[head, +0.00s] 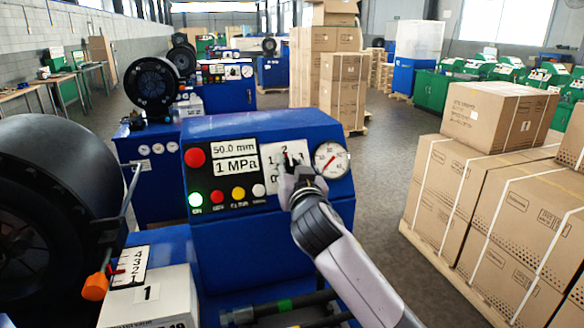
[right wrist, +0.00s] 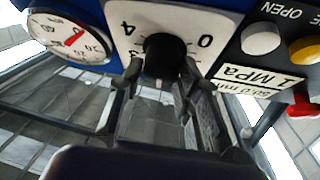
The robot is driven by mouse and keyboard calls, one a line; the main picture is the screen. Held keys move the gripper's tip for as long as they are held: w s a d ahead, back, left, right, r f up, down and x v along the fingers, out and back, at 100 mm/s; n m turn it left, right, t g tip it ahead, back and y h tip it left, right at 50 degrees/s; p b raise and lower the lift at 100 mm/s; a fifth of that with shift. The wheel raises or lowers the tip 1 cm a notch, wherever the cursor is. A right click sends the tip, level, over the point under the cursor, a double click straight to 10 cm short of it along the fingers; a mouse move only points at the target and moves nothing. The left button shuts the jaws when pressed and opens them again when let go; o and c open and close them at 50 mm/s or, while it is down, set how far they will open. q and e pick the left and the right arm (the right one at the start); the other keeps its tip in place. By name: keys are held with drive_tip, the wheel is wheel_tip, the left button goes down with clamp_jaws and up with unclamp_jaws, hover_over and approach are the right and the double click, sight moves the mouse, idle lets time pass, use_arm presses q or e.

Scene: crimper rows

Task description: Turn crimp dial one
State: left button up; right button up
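The crimp dial is a black knob (right wrist: 165,55) on a white number plate; 4 and 0 show beside it in the right wrist view, which is upside down. In the head view the plate (head: 268,160) is on the blue machine's front panel, and my gripper hides most of the knob. My right gripper (head: 287,172) is at the dial. In the right wrist view its two fingers (right wrist: 160,72) straddle the knob, one on each side; whether both touch it is unclear. My left gripper is not in view.
The panel has a 50.0 mm and 1 MPa display (head: 235,157), a gauge (head: 331,160), a red button (head: 194,158) and smaller buttons. A white box (head: 150,300) marked 1 stands at front left. Strapped cartons (head: 500,200) stand at right. A similar machine (head: 225,90) is behind.

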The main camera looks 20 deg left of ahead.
drive_tip(key=c, duration=0.6)
